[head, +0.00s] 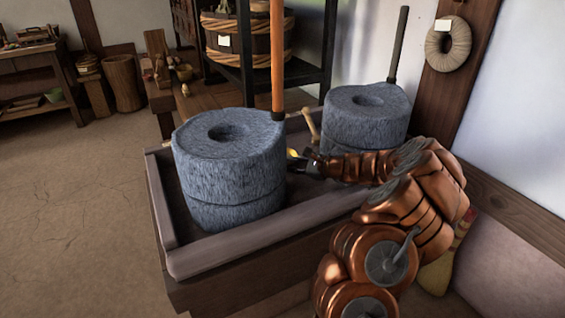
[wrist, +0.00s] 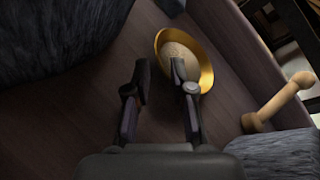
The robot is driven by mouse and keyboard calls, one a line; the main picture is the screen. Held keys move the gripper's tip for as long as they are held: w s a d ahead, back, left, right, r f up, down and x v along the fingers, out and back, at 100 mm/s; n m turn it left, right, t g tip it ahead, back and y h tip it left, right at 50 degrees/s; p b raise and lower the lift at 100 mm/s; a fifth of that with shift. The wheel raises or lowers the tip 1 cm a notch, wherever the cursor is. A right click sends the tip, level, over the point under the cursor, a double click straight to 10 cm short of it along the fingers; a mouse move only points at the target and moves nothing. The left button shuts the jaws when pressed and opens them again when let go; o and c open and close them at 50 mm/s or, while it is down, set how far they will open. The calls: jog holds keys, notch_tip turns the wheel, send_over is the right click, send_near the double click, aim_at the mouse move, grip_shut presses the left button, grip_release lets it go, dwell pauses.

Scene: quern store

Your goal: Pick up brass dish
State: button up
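The brass dish (wrist: 206,76) lies in the wooden trough between two grey querns, just ahead of my gripper (wrist: 161,78) in the wrist view. It has a shiny gold rim and a pale, grainy middle. My gripper is open, with a gap between its two dark fingers. The right finger overlaps the dish in the picture and hides part of it; the left finger is to the left of it. I cannot tell whether they touch. In the head view, only a small yellow piece of the dish (head: 293,154) shows beside my gripper (head: 301,163).
The left quern (head: 228,170) with an orange upright handle and the right quern (head: 365,117) with a dark handle flank the dish closely. A wooden peg-like piece (wrist: 277,103) sticks up to the right. The trough's raised rim (head: 250,246) runs along the front.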

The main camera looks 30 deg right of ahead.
jog(key=shift+b+x, duration=0.75)
jog(key=shift+x, duration=1.25)
jog(key=shift+r, duration=0.15)
grip_shut()
